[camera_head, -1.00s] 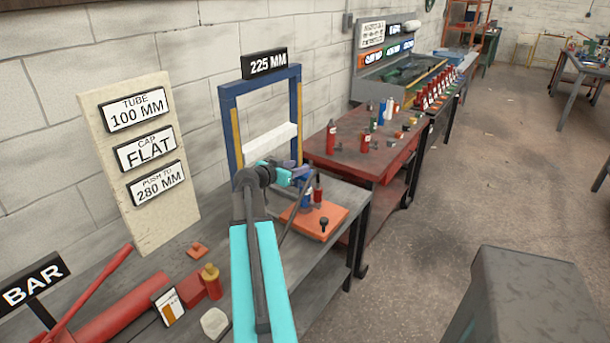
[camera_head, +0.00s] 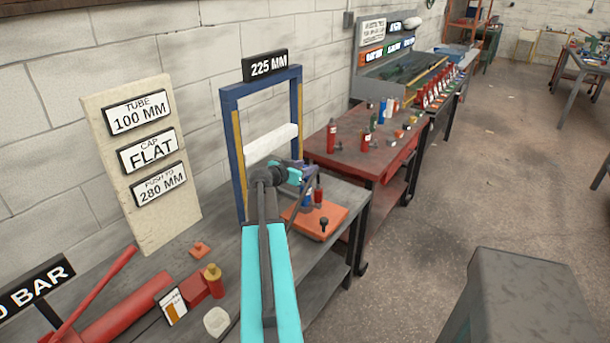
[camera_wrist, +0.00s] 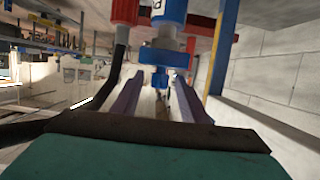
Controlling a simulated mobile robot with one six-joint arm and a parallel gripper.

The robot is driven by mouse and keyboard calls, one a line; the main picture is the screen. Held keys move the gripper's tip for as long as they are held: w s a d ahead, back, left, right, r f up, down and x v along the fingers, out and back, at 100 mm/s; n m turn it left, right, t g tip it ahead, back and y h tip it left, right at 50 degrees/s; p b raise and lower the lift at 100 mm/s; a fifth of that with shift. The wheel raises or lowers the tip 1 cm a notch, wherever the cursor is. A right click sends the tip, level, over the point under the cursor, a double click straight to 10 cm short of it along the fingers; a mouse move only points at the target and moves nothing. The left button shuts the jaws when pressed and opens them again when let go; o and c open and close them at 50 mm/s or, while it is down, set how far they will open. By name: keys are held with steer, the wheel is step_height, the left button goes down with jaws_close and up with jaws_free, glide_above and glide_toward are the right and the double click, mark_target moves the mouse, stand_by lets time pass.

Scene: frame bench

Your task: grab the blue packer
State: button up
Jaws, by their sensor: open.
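The blue packer (camera_head: 307,198) stands on the orange plate (camera_head: 331,221) on the grey bench, partly hidden behind my arm in the head view. In the wrist view the picture is upside down, and the blue packer (camera_wrist: 168,12) shows ahead with a blue ring-like part and a grey neck. My gripper (camera_wrist: 158,82) is open, its two purple fingers pointing toward the blue part, which lines up with the gap between them. I cannot tell whether it is between the fingertips. In the head view my gripper (camera_head: 298,169) is small and partly hidden by its own wrist.
A red packer (camera_head: 319,190) stands close beside the blue one; it also shows in the wrist view (camera_wrist: 125,12). A dark knob (camera_head: 324,223) is on the plate. A blue press frame (camera_head: 231,150) with a white bar (camera_head: 270,146) rises close behind. A red table (camera_head: 365,152) stands beyond.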

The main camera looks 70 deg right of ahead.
mark_target(305, 166)
stand_by(0.4)
jaws_close()
steer(key=shift+r, duration=0.2)
steer(key=shift+r+b, duration=0.75)
steer(key=shift+r, duration=0.65)
steer(key=shift+s+a+r, duration=0.15)
steer(key=s+a+b, duration=0.7)
steer(key=a+b, duration=0.4)
steer(key=shift+s+r, duration=0.15)
steer(key=shift+r, duration=0.3)
